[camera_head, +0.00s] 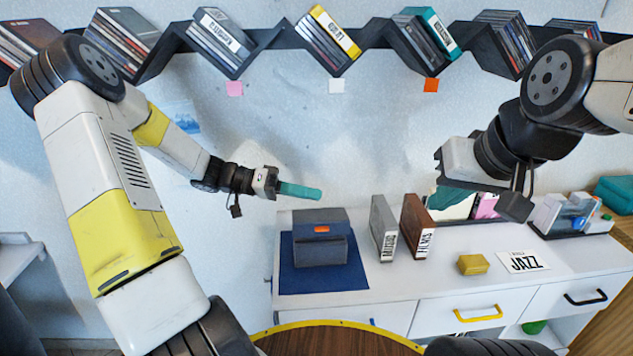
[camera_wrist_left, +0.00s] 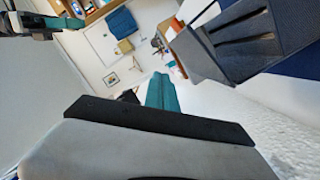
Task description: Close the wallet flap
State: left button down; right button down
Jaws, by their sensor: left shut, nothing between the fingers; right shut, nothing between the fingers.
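The dark grey wallet (camera_head: 312,254) sits on a blue mat (camera_head: 350,281) at the left end of the white counter. An orange tab (camera_head: 321,229) shows on its upper part. I cannot tell for sure how far its flap is folded over. A dark grey piece that looks like the wallet (camera_wrist_left: 240,42) fills the upper right of the left wrist view. My left gripper (camera_head: 318,193), with teal fingers (camera_wrist_left: 160,92), is shut and empty, above and behind the wallet, apart from it. My right gripper (camera_head: 447,198) is shut above the counter's right half, its fingertips partly hidden.
A grey case (camera_head: 384,228) and a brown case (camera_head: 416,226) stand upright right of the wallet. A yellow block (camera_head: 473,264) and a JAZZ card (camera_head: 523,262) lie further right. A zigzag disc shelf (camera_head: 272,36) runs along the wall above. A round wooden table (camera_head: 335,340) is in front.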

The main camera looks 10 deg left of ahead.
aim_at(310, 222)
pick_arm(q)
jog(key=shift+s+d+f+m+t+y, duration=0.15)
jog(key=shift+s+f+m+t, duration=0.1)
jog(key=shift+s+m, duration=0.3)
jog(key=shift+s+d+f+m+t+y, duration=0.15)
jog(key=shift+s+f+m, duration=0.15)
jog(key=shift+m, duration=0.35)
jog(key=shift+s+f+m+t, duration=0.4)
jog(key=shift+s+f+m, duration=0.25)
jog(key=shift+m, duration=0.25)
jog(key=shift+s+d+f, duration=0.1)
jog(key=shift+s+f, duration=0.2)
jog(key=shift+f, duration=0.3)
jog(key=shift+s+d+f, duration=0.1)
jog(key=shift+s+f, duration=0.2)
jog(key=shift+f, duration=0.3)
jog(key=shift+f, duration=0.1)
